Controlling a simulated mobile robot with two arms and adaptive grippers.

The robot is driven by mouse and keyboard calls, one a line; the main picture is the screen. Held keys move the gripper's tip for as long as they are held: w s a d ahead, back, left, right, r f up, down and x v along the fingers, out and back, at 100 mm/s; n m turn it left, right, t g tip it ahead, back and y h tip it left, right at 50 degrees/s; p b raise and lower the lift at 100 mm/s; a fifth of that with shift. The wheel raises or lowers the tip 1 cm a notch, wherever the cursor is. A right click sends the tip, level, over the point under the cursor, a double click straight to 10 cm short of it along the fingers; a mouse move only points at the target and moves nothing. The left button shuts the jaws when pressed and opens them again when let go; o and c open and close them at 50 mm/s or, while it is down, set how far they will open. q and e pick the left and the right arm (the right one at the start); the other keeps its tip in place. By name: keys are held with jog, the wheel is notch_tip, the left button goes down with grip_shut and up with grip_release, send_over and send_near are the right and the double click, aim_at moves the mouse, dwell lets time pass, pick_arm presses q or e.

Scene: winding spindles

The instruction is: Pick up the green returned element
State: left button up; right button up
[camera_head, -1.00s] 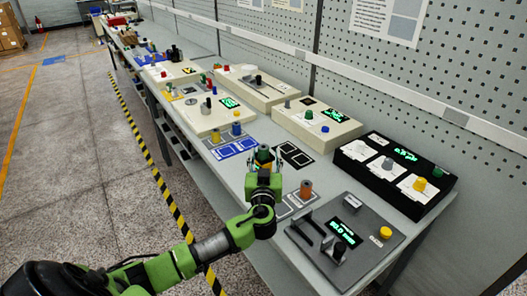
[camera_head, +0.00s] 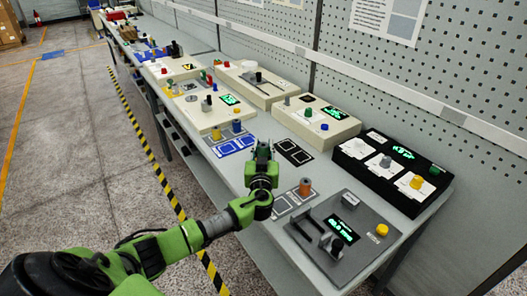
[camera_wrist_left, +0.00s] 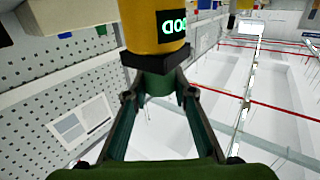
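My left gripper (camera_head: 263,154) is above the near part of the bench, behind the orange-brown cylinder. In the wrist view, its fingers (camera_wrist_left: 158,87) converge on both sides of a green cylindrical part, the green element (camera_wrist_left: 158,82), and appear shut on it. A dark square collar (camera_wrist_left: 155,57) adjoins the green part, and beyond it is a wide yellow body (camera_wrist_left: 140,35) carrying a small black display. I cannot tell whether these are all one piece. In the head view the gripper mostly hides the element. My right gripper is not in view.
An orange-brown cylinder (camera_head: 305,187) stands on a marked pad close by. A grey control panel (camera_head: 365,222) is nearest, with a black box (camera_head: 349,164) behind it. Yellow (camera_head: 217,137) and blue (camera_head: 237,127) cylinders stand by a blue pad. An outlined black pad (camera_head: 293,152) is empty.

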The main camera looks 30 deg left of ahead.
pick_arm(q)
jog(key=c, duration=0.3)
jog(key=shift+r, duration=0.15)
